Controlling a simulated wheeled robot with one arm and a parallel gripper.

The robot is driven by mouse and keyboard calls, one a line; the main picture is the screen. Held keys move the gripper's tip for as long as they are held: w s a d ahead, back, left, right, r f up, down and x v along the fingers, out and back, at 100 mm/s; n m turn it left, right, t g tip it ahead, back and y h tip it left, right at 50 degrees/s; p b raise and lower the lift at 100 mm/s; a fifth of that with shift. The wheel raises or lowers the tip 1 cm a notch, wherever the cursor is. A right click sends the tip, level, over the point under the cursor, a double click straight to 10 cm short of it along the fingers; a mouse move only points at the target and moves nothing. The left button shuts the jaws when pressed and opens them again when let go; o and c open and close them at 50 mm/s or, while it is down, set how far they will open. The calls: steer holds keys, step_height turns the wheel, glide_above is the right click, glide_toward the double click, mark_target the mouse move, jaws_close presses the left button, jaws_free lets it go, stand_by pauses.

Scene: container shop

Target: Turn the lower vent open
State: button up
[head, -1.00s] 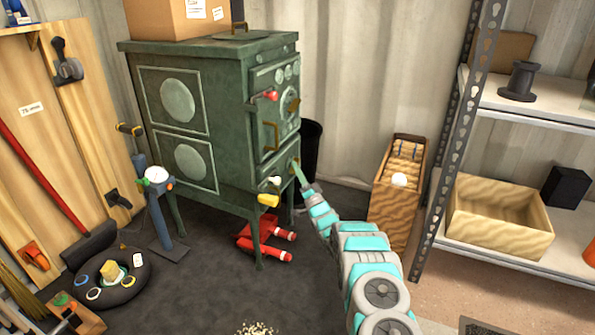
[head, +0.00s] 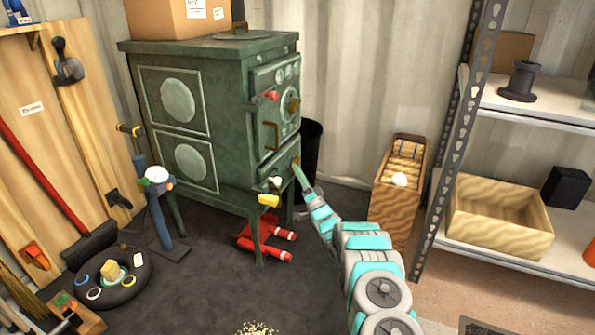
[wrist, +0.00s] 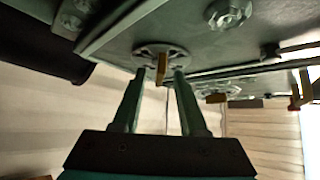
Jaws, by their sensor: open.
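The green stove (head: 225,95) stands at the back on legs. Its lower vent shows in the wrist view as a round plate (wrist: 150,49) with a brass tab (wrist: 162,68) sticking out. In the head view the brass tab (head: 296,163) is small, low on the stove's right face, and partly hidden by my gripper (head: 299,170). In the wrist view my gripper (wrist: 156,74) is open, with one finger on each side of the tab and visible gaps between. I cannot tell how far the vent is turned.
Above the lower vent are a brass door handle (head: 271,136), another brass tab (head: 294,104) and a red knob (head: 271,95). A yellow-ended part (head: 268,200) juts out beside my gripper. A black bin (head: 311,145) stands behind. Floor to the front is mostly clear.

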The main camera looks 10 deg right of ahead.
steer(key=v, duration=0.6)
steer(key=shift+s+f+p, duration=0.15)
steer(key=shift+s+p, duration=0.05)
steer(key=shift+p, duration=0.15)
steer(key=w+d+r+g+h+p, duration=0.1)
steer(key=w+r+g+h, duration=0.15)
steer(key=r, duration=0.25)
steer(key=w+d+r+g+h+p, duration=0.1)
steer(key=r+g+h+p, duration=0.15)
steer(key=r, duration=0.25)
steer(key=s+d+r+n+g+h+p, duration=0.1)
steer(key=s+r+n+g+h+p, duration=0.1)
steer(key=s+r+g+h, duration=0.5)
steer(key=s+a+r+n+g+y+p, duration=0.1)
steer(key=s+g, duration=0.3)
steer(key=s, duration=1.7)
steer(key=s+a+r+n+g+y+p, duration=0.1)
steer(key=s+r+g, duration=0.3)
steer(key=s, duration=1.7)
steer(key=s+a+r+n+g+y+p, duration=0.1)
steer(key=s+a+r+n+g+p, duration=0.1)
steer(key=s, duration=2)
steer(key=shift+a+r+g+p, duration=0.55)
steer(key=shift+a+g+p, duration=0.2)
steer(key=shift+g, duration=0.25)
